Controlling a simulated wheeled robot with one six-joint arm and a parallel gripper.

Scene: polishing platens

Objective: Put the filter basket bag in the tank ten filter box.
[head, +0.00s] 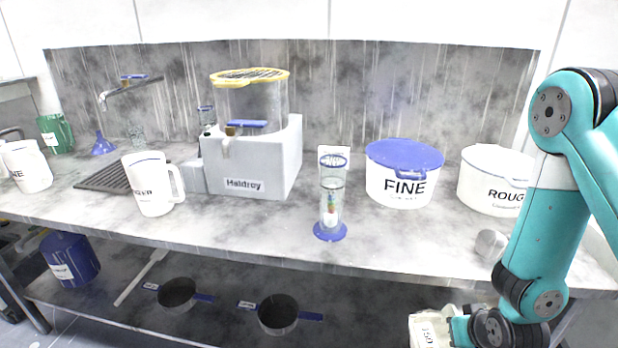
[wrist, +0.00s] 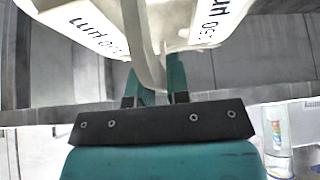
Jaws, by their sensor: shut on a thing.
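A cream-white bag (head: 424,330) with dark "150" lettering is at the bottom right of the head view, below the front edge of the counter. I take it to be the filter basket bag. My gripper (head: 457,328) is at its right side, partly cut off by the frame. In the wrist view the bag (wrist: 85,24) fills the top, with "µm" lettering on two panels. My gripper's teal fingers (wrist: 153,88) are shut on a pale strip of it. I see no box marked as the tank ten filter box.
The stone counter (head: 270,225) carries a grey Haldrey unit (head: 245,165), a white pitcher (head: 152,190), a blue-based glass cylinder (head: 330,200), and FINE (head: 403,185) and ROUGH (head: 488,180) tubs. Two pans (head: 278,315) lie on the shelf below.

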